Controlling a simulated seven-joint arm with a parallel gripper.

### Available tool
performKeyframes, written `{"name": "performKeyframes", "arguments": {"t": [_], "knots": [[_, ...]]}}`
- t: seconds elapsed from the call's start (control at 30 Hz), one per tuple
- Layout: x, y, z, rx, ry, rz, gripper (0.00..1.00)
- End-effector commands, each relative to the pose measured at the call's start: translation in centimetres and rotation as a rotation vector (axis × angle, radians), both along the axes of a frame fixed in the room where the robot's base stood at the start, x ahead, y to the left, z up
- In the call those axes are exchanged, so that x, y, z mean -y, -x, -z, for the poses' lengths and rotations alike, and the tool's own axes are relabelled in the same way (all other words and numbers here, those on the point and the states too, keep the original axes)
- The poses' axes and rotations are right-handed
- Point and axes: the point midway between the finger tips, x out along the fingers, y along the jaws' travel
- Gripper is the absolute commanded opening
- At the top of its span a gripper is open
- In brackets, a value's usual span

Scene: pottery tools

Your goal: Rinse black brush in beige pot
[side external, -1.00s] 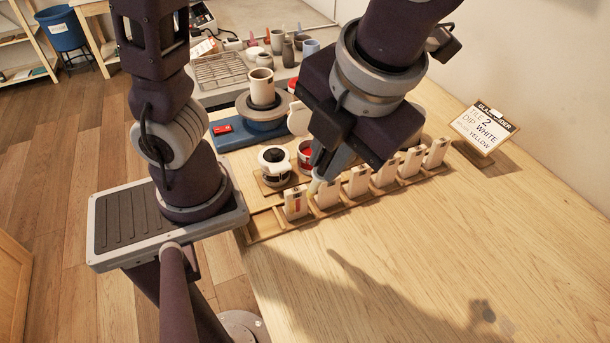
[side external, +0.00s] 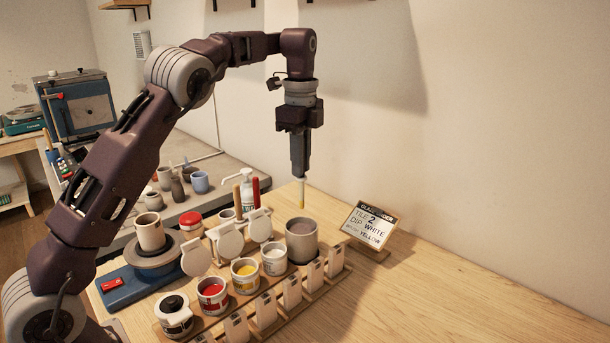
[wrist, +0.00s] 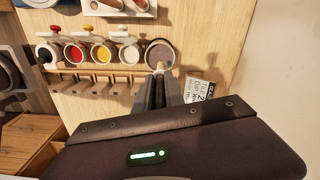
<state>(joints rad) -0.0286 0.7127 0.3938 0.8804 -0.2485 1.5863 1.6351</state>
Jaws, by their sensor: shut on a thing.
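My gripper (side external: 300,174) points straight down and is shut on a thin brush (side external: 302,196) with a pale shaft and a yellow tip. Its handle is mostly hidden between the dark fingers, so I cannot tell its handle colour. The brush hangs upright in the air above the greyish-beige pot (side external: 302,249), at the right end of the paint row. Its tip looks clear of the rim. In the wrist view, my fingers (wrist: 160,84) point toward this pot (wrist: 169,60), and the pale brush end overlaps its near edge. The pot's inside looks grey-brown.
Beside the pot stand white (side external: 274,261), yellow (side external: 245,275), red (side external: 212,295) and black (side external: 174,316) paint jars, with round lids raised behind. A rack of tiles (side external: 291,292) runs in front. A sign (side external: 371,226) stands right. The table's right front is clear.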

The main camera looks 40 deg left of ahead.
Motion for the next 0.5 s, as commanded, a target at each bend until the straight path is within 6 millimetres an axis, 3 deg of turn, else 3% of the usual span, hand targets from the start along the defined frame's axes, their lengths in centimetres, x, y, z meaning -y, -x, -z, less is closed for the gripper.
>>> {"name": "performKeyframes", "arguments": {"t": [0.5], "knots": [[0.1,0.0,4.5,-0.001,0.0,0.003,0.0]]}}
